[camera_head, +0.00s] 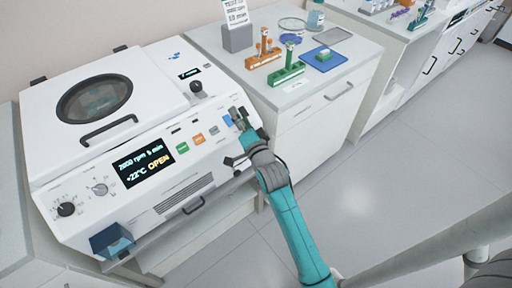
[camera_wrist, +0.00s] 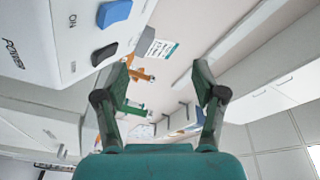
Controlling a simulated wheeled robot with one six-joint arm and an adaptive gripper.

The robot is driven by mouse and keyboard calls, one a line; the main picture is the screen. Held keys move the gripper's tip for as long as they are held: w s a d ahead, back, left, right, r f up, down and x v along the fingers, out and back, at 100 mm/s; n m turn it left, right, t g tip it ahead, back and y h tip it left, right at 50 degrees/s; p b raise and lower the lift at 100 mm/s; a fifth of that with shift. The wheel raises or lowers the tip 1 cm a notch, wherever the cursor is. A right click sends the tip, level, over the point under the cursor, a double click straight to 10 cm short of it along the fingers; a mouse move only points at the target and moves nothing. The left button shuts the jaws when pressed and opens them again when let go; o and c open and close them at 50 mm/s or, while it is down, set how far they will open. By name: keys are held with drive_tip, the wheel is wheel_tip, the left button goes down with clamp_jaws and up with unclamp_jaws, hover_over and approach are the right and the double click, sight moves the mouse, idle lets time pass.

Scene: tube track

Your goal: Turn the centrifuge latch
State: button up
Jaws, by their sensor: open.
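The white centrifuge (camera_head: 60,150) stands at the left in the head view. My gripper (camera_head: 238,116) is at the right end of the front panel, below and right of that knob. In the wrist view my gripper (camera_wrist: 162,75) is open, with nothing between its fingers. The black knob is not in the wrist view.
A blue switch (camera_wrist: 115,13) and a dark grey switch (camera_wrist: 104,54) sit by the POWER label, close to the left finger. An orange tube rack (camera_head: 262,58) and a green tube rack (camera_head: 287,74) stand on the bench to the right. Floor is clear at right.

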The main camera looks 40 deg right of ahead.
drive_tip(key=s+a+f+n, duration=0.2)
drive_tip(key=s+f, duration=0.2)
drive_tip(key=s, duration=0.5)
drive_tip(key=shift+s+y, duration=0.2)
drive_tip(key=shift+y, duration=0.2)
drive_tip(key=s+a+f+n+g+y, duration=0.1)
drive_tip(key=s+a+f+n, duration=0.1)
drive_tip(key=s, duration=0.5)
drive_tip(key=s+a+f+n, duration=0.2)
drive_tip(key=s, duration=0.5)
drive_tip(key=s+a+f+n+g+y, duration=0.1)
drive_tip(key=s+a+f+n, duration=0.15)
drive_tip(key=s, duration=0.45)
drive_tip(key=s+a+r+n+g, duration=0.1)
drive_tip(key=s+r+n, duration=0.2)
drive_tip(key=s, duration=0.5)
drive_tip(key=s+a+r+n+y, duration=0.1)
drive_tip(key=s+r+n, duration=0.1)
drive_tip(key=s, duration=0.7)
drive_tip(key=shift+s+a+r+n+g, duration=0.25)
drive_tip(key=shift+a+r+n+g, duration=0.1)
drive_tip(key=shift+r+n+g, duration=0.1)
drive_tip(key=shift+c, duration=0.3)
